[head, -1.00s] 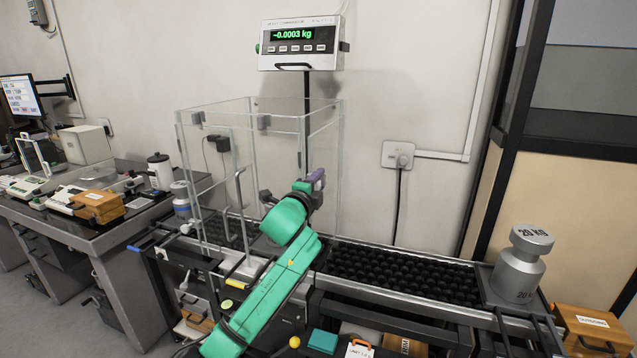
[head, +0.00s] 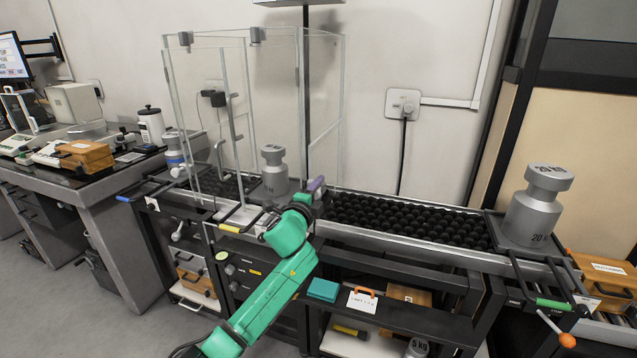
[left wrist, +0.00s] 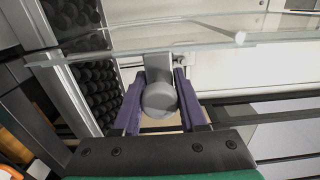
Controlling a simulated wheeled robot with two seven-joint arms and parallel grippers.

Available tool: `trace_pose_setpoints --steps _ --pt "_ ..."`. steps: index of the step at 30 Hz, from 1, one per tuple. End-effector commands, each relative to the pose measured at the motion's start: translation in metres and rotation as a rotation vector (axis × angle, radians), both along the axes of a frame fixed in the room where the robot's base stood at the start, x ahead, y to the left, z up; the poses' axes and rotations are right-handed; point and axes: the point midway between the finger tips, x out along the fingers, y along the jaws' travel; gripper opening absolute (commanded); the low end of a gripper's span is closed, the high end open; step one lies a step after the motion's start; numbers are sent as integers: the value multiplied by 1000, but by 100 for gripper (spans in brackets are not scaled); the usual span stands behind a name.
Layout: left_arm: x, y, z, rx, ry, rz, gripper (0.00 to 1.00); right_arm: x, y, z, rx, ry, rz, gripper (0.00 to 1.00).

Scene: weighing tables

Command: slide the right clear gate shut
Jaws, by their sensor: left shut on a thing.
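The clear enclosure (head: 205,50) stands over the roller track in the head view. The right clear gate (head: 322,100) is its upright right-hand pane. My left gripper (head: 314,192) is at the lower front edge of that pane, its purple fingers pointing up from the green arm. In the left wrist view, the left gripper (left wrist: 160,100) is shut on the grey knob (left wrist: 160,98), one finger on each side. The gate's clear edge (left wrist: 110,52) runs just beyond the knob. The knob is hidden in the head view. My right gripper is not in view.
A grey weight (head: 273,170) stands inside the enclosure. The black roller track (head: 400,220) to its right is clear up to a large 20 kg weight (head: 533,205) at the right end. A side bench with small balances (head: 60,150) is at the left.

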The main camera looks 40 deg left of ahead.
Motion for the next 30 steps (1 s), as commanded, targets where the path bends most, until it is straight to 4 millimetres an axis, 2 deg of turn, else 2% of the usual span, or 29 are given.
trace_pose_setpoints --steps 1,4,17,18,20,30 --pt "0 0 -13 -3 2 1 0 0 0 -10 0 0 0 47" --pt "0 1 -20 -2 2 1 0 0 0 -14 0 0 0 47" --pt "0 0 -26 -4 8 1 0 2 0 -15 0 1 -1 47" --pt "0 0 -27 -4 8 1 45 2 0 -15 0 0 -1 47" --pt "0 0 -27 -4 8 1 68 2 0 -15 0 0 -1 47" --pt "-1 0 -23 -1 3 1 70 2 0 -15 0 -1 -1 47"
